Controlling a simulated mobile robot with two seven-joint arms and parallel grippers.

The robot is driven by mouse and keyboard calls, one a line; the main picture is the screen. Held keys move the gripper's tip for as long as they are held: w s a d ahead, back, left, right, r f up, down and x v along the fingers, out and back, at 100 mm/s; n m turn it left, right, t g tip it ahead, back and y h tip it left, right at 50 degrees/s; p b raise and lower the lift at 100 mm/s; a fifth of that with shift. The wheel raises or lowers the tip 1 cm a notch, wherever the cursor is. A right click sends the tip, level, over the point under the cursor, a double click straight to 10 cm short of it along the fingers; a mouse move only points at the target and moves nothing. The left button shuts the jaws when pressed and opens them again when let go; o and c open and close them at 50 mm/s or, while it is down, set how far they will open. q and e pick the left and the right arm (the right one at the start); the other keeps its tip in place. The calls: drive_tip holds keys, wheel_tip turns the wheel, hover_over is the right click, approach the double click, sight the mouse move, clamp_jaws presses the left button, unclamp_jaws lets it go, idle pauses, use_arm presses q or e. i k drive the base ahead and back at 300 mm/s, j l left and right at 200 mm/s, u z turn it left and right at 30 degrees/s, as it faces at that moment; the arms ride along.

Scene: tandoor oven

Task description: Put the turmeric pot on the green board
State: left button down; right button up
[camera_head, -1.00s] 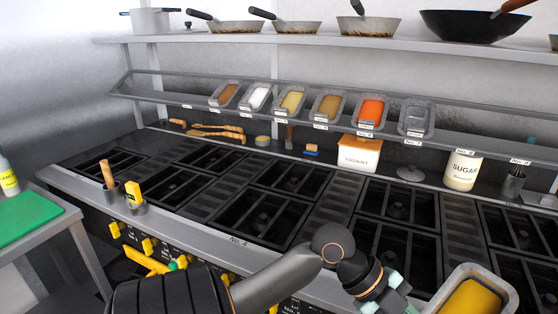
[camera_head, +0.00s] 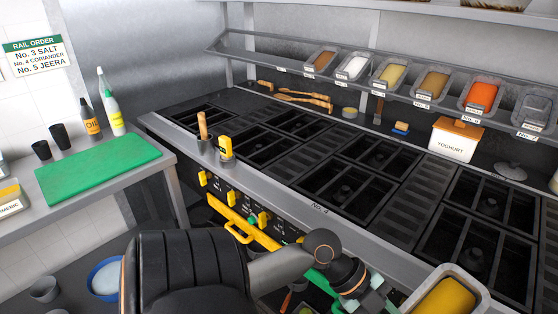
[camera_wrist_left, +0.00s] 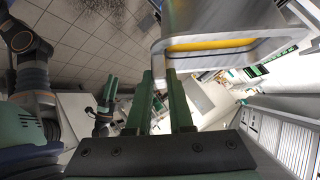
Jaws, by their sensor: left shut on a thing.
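The metal pot with yellow turmeric-coloured contents (camera_head: 443,300) is at the bottom right of the head view, cut off by the frame edge. My left gripper (camera_head: 388,303) is shut on the pot's near-left wall. In the left wrist view the pot's metal rim (camera_wrist_left: 235,45) shows at the fingertips (camera_wrist_left: 160,75), with a yellow strip inside. The green board (camera_head: 98,178) lies flat and empty on the side table at the left. My right gripper (camera_wrist_left: 104,100) shows small in the left wrist view; its opening is unclear.
Dark cups (camera_head: 60,137) and bottles (camera_head: 90,120) stand behind the board. A yellow-banded pack (camera_head: 10,197) labelled "…MERIC" sits left of it. The long counter (camera_head: 270,180) stands between the pot and side table, with tool holders (camera_head: 226,158) on its front edge.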

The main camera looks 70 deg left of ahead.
sight(72, 173)
drive_tip(key=k+j+u, duration=0.15)
drive_tip(key=u, duration=0.3)
drive_tip(key=k+j+u, duration=0.1)
drive_tip(key=j+u, duration=0.15)
drive_tip(key=u, duration=0.25)
drive_tip(key=j+u, duration=0.2)
drive_tip(key=j, duration=0.15)
drive_tip(key=k+j+u, duration=0.1)
drive_tip(key=j+u, duration=0.3)
drive_tip(key=j, duration=0.7)
drive_tip(key=k, duration=0.05)
